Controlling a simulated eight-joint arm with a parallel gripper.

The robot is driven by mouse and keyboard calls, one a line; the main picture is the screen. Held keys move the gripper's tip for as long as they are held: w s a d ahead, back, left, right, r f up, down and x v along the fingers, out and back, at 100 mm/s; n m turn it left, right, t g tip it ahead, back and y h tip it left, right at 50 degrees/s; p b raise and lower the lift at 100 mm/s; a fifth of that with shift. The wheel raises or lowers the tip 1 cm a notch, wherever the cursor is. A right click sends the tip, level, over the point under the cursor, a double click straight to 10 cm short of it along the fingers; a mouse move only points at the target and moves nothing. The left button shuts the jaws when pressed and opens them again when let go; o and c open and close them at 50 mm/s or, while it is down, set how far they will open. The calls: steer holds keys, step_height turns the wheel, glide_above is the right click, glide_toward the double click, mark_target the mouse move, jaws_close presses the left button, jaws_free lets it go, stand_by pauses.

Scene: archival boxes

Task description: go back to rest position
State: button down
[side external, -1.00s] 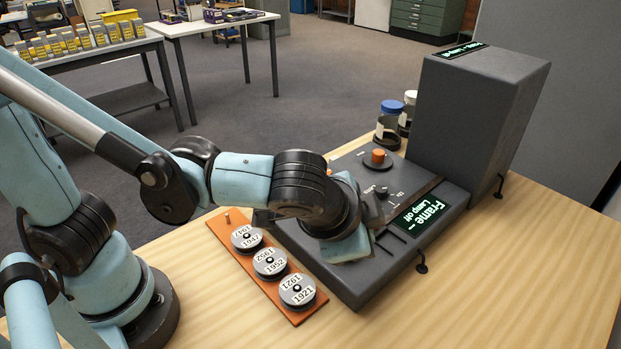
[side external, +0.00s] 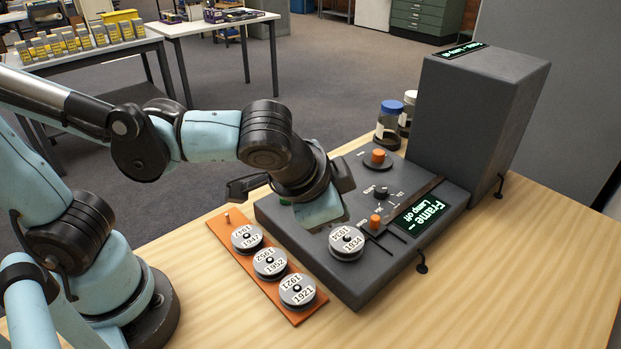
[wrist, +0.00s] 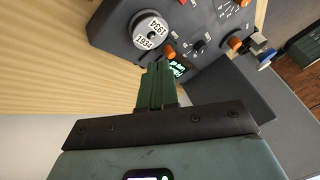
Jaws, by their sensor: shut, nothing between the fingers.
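My gripper (wrist: 157,86) shows in the wrist view with its green fingers shut and nothing between them. In the side view my arm's wrist hangs over the left part of the grey machine (side external: 350,288), and the fingertips are hidden behind it. A reel labelled 1934 (side external: 346,241) sits on the machine's front part, to the right of my wrist and apart from it. The same reel shows at the upper left in the wrist view (wrist: 150,32). The machine's small screen (side external: 422,209) reads "Frame –" and "Lamp off".
An orange rack (side external: 219,229) holds reels labelled 1947, 1952 and 1921 in front of the machine. A tall grey housing (side external: 462,125) stands at the machine's back. Jars with a blue lid (side external: 391,107) and a white lid (side external: 410,97) stand behind. The wooden table (side external: 520,270) is clear at right.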

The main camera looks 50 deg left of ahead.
steer(key=s+a+n, duration=0.1)
steer(key=a+n, duration=0.5)
steer(key=a, duration=0.9)
steer(key=shift+f+h, duration=0.25)
steer(key=shift+h, duration=0.15)
